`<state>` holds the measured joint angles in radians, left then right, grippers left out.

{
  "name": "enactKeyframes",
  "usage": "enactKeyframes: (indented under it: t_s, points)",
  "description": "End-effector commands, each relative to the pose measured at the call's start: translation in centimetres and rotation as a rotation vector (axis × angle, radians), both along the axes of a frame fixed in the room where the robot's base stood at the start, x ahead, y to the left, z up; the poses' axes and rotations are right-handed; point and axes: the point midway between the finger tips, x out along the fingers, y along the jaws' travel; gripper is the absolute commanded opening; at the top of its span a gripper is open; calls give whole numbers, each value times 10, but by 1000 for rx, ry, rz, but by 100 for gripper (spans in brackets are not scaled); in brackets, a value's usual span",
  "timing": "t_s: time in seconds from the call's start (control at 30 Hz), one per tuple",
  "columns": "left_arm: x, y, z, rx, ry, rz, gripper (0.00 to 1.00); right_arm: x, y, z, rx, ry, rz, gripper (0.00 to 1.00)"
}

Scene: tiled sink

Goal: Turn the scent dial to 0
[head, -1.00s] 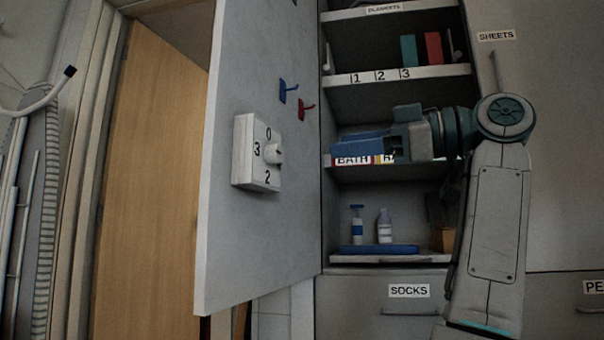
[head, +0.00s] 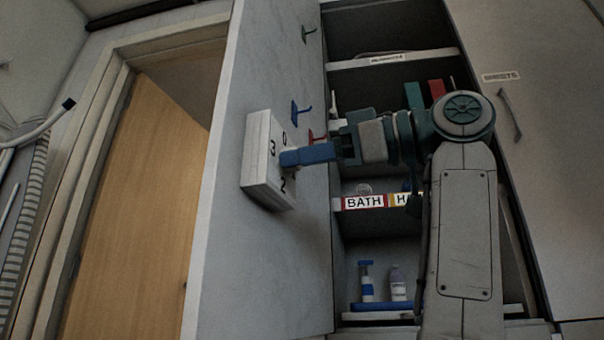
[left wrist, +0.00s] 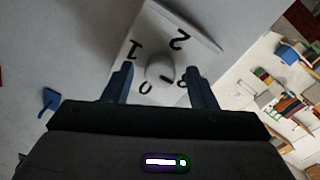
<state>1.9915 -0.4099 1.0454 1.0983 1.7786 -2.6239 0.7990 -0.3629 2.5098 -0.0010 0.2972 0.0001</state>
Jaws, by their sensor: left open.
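The scent dial is a white square plate (head: 257,175) with black numbers on the open cabinet door. In the head view my left gripper (head: 283,158) reaches its face from the right and hides the knob. In the left wrist view the round white knob (left wrist: 160,68) lies between the open fingers of the left gripper (left wrist: 160,82), with gaps on both sides. The numbers 0, 1 and 2 show around it; the number at lower right is partly covered by a finger. A short dark mark on the knob points toward that lower-right number. My right gripper is not in view.
The door (head: 225,240) stands open, with blue (head: 301,112) and red (head: 318,136) hooks near the dial. Behind my arm are cabinet shelves with bottles (head: 397,283) and a BATH label (head: 363,202). A wooden door (head: 140,220) is at left.

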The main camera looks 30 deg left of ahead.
Motion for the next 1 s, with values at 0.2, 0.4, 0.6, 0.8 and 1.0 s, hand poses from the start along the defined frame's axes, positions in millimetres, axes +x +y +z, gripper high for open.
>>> enactKeyframes:
  t_s: [0.2, 0.4, 0.6, 0.8, 1.0]
  points:
    - [-1, 0, 0, 0, 0, -1, 52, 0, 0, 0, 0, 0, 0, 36]
    - [-1, 0, 0, 0, 0, -1, 26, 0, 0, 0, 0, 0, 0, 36]
    - [-1, 0, 0, 0, 0, -1, 7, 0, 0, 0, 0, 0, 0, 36]
    - [-1, 0, 0, 5, -29, 0, 7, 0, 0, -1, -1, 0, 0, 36]
    - [0, 0, 0, 17, -123, 0, 7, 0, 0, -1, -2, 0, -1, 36]
